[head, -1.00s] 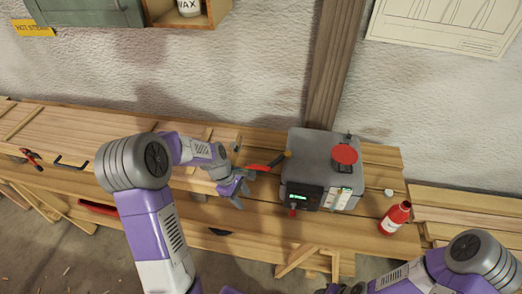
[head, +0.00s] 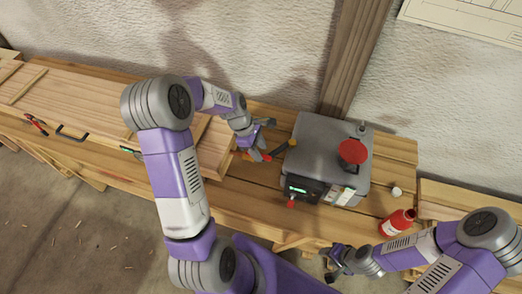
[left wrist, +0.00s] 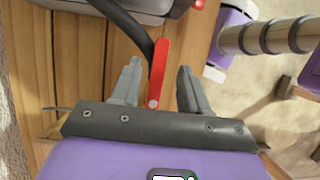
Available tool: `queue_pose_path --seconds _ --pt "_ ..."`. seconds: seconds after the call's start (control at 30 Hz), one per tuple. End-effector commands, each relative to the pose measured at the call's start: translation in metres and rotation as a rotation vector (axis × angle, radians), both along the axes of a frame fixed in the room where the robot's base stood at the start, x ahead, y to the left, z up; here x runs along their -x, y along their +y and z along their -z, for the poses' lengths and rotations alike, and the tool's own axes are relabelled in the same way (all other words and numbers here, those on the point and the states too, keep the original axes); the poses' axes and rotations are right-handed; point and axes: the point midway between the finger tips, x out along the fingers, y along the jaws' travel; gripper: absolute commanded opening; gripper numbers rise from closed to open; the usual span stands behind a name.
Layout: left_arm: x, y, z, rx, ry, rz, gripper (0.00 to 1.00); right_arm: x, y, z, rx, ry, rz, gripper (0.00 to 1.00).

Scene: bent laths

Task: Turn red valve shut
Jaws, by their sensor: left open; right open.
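The red valve lever (head: 257,157) shows in the head view beside the left of a grey machine (head: 322,150), partly hidden by my left gripper. In the left wrist view the red lever (left wrist: 160,72) is a flat bar with a round pivot at its near end. A dark hose runs beside it. My left gripper (head: 262,140) is open, its two fingers on either side of the lever in the left wrist view (left wrist: 157,82). A gap shows on each side; I cannot tell the depth. My right gripper (head: 338,262) is open and empty, in front of the bench.
The machine has a red disc (head: 353,151) on top and a small red knob (head: 291,203) at its front. A red bottle (head: 397,222) and a white cap (head: 396,191) are to its right. Red-handled pliers (head: 36,124) lie far left. A wooden post stands behind.

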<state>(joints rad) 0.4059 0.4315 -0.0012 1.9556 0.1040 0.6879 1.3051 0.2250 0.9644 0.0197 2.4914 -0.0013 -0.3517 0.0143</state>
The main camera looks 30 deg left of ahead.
Motion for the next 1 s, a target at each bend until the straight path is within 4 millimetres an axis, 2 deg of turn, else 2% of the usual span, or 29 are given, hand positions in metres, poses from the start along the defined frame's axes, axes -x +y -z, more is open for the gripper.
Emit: queue_pose_path --seconds 0.13,0.43,0.73,1.0 --pt "-0.0007 -0.0045 0.0122 0.0 0.001 -0.001 0.45 -0.0004 0.0 0.0002 0.0 -0.001 0.0 0.43" --pt "-0.0011 -0.0058 0.0147 0.0 0.0 -0.001 0.45 -0.0005 0.0 0.0002 0.0 -0.001 0.0 0.43" --pt "-0.0012 -0.0057 0.0144 0.0 0.0 -0.001 0.0 -0.0005 0.0 0.0002 0.0 -0.001 0.0 0.43" --pt "-0.0012 -0.0056 0.0142 0.0 0.0 0.0 0.0 -0.0004 0.0 0.0002 0.0 -0.001 0.0 0.43"
